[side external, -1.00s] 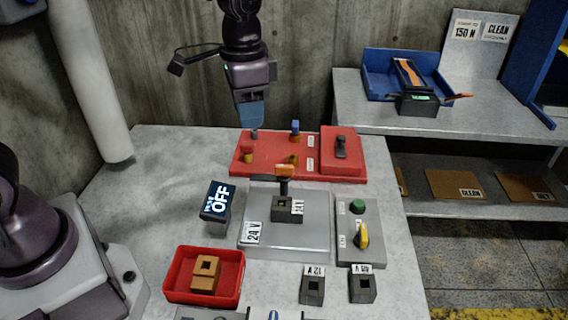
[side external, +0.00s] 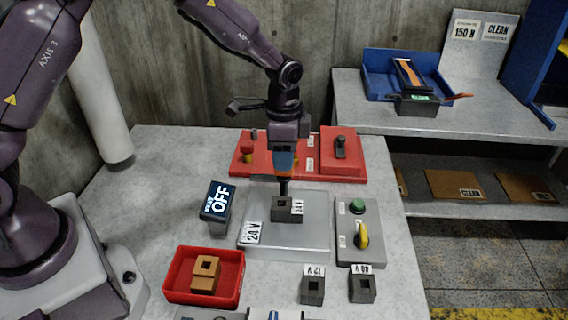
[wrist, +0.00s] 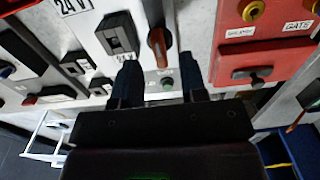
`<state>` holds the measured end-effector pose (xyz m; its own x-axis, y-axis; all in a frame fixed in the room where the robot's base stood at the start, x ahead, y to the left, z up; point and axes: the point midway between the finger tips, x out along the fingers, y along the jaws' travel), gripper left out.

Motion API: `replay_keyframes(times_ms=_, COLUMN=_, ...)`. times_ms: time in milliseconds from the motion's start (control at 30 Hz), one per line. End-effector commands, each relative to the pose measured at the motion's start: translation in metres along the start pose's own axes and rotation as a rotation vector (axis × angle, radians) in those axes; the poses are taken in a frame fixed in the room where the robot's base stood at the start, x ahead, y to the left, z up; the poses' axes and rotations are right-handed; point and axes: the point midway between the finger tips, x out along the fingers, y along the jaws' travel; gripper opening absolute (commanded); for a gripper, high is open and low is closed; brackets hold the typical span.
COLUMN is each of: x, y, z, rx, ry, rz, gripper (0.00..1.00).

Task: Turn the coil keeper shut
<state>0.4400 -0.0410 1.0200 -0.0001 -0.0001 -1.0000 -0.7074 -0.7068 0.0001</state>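The coil keeper is an orange-brown lever (wrist: 158,45) beside the dark square coil block (wrist: 118,36) in the wrist view. In the side view its black post (side external: 284,188) stands just behind the coil block (side external: 287,209) on the grey plate marked 24 V. My gripper (side external: 284,172) is over the keeper, and its blue fingers hide most of the lever there. In the wrist view the fingers of my gripper (wrist: 159,64) are spread apart, with the lever in line with the gap between them. Contact with the lever cannot be told.
A red panel (side external: 343,165) with knobs stands close behind my gripper. A display reading OFF (side external: 217,201) is at left, and a grey box with a green button and yellow knob (side external: 361,235) at right. A red tray (side external: 205,277) and loose dark blocks (side external: 312,288) lie in front.

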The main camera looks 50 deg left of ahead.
Motion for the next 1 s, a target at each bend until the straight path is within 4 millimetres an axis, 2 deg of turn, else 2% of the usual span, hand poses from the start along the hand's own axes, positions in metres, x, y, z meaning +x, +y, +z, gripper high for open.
replay_keyframes(times_ms=100, x=0.018, y=0.001, z=0.0, rx=0.0, ry=-0.003, rz=0.002, gripper=0.39)
replay_keyframes(times_ms=200, x=0.026, y=0.001, z=0.0, rx=0.001, ry=-0.001, rz=0.001, gripper=0.39)
replay_keyframes(times_ms=567, x=0.03, y=0.0, z=0.0, rx=0.0, ry=0.0, rz=0.0, gripper=0.39)
replay_keyframes(times_ms=733, x=0.03, y=0.0, z=0.0, rx=0.0, ry=0.0, rz=0.0, gripper=0.03)
replay_keyframes(times_ms=767, x=0.03, y=0.0, z=0.0, rx=0.0, ry=0.0, rz=0.0, gripper=0.0)
replay_keyframes(times_ms=1000, x=0.03, y=0.0, z=0.0, rx=-0.005, ry=0.0, rz=0.0, gripper=0.0)
